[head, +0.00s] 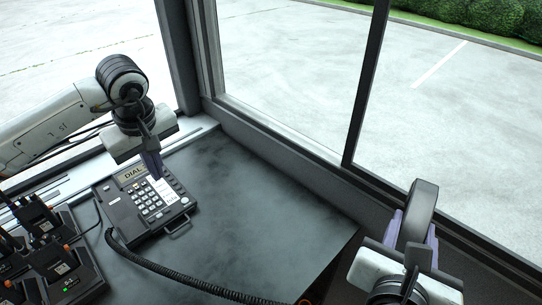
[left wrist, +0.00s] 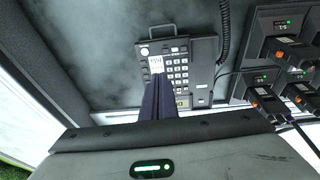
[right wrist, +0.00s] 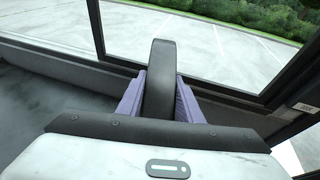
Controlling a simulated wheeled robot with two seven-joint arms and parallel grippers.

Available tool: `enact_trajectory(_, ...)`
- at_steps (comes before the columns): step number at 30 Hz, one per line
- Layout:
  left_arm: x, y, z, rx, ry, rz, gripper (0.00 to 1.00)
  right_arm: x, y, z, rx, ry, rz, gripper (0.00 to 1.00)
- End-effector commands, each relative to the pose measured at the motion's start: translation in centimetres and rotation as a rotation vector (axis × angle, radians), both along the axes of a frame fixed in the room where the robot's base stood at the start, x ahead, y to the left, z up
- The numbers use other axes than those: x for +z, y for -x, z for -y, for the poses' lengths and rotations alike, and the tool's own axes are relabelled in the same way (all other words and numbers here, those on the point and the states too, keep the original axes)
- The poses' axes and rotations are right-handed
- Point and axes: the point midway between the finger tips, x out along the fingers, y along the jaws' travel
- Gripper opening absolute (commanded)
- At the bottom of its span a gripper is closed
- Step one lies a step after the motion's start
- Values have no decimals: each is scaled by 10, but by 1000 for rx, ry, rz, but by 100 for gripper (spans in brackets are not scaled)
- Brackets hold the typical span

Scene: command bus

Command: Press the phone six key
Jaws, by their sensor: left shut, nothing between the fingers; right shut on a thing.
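The black desk phone (head: 126,222) sits on the dark desk, with a lit display reading DIAL (head: 133,174) and a keypad of pale keys (head: 150,203). In the left wrist view the phone (left wrist: 203,48) is partly hidden behind my fingers. My left gripper (head: 157,177) is shut and empty, pointing down at the upper part of the phone near the display and keypad. I cannot tell whether it touches a key, nor pick out the six key. My right gripper (right wrist: 160,88) is shut on the black handset (head: 420,205), held up by the window, away from the phone.
A coiled cord (head: 165,268) runs from the phone across the desk's front towards the right. Several handheld radios in chargers (head: 72,270) stand left of the phone. The desk (head: 260,215) right of the phone is clear. Window frames (head: 365,85) rise behind.

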Motion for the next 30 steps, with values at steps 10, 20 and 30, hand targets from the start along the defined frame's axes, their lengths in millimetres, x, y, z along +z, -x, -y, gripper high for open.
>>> enact_trajectory(10,27,-6,-37,10,-125,21,0,4,0,0,0,0,1,0)
enact_trajectory(20,22,-7,-37,10,-122,19,0,2,0,0,0,0,1,0)
enact_trajectory(30,-39,-19,-51,12,-120,18,0,-36,0,0,0,0,1,0)
